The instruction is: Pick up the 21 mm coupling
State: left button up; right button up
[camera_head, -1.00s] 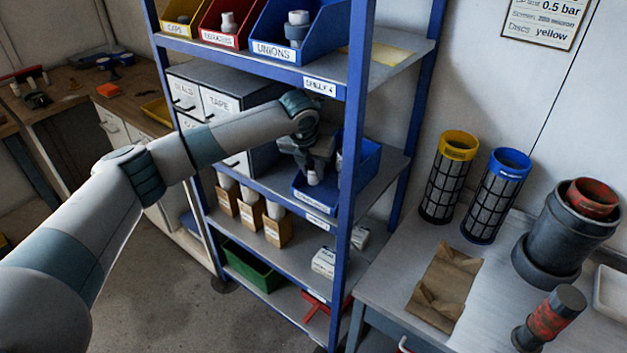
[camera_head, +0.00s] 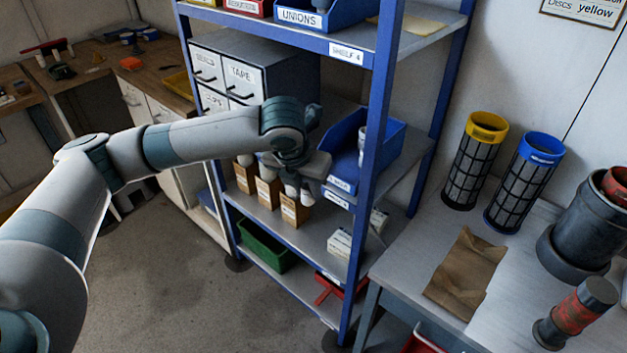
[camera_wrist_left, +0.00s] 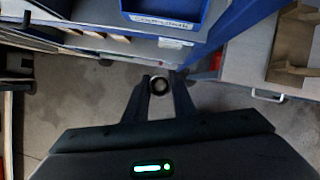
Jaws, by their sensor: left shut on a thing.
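My left gripper (camera_head: 297,187) hangs in front of the shelf unit, to the left of the blue couplings bin (camera_head: 389,150), pointing down. In the left wrist view its two fingers (camera_wrist_left: 160,90) are closed on a small round ring-like part, the coupling (camera_wrist_left: 159,85), seen end-on with a dark centre. In the head view the held part is small and partly hidden by the gripper, and its size cannot be read. The bin also shows in the wrist view (camera_wrist_left: 165,22), beyond the fingertips. Another pale fitting (camera_head: 362,143) stands in the bin, partly behind the shelf post.
The blue shelf post (camera_head: 372,170) stands right of my gripper. A green crate (camera_head: 262,246) is on the bottom shelf. The grey table (camera_head: 410,255) at right holds filter cartridges and brown paper.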

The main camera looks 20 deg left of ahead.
pick_arm(q)
jog(key=shift+s, duration=0.3)
dwell(0.5)
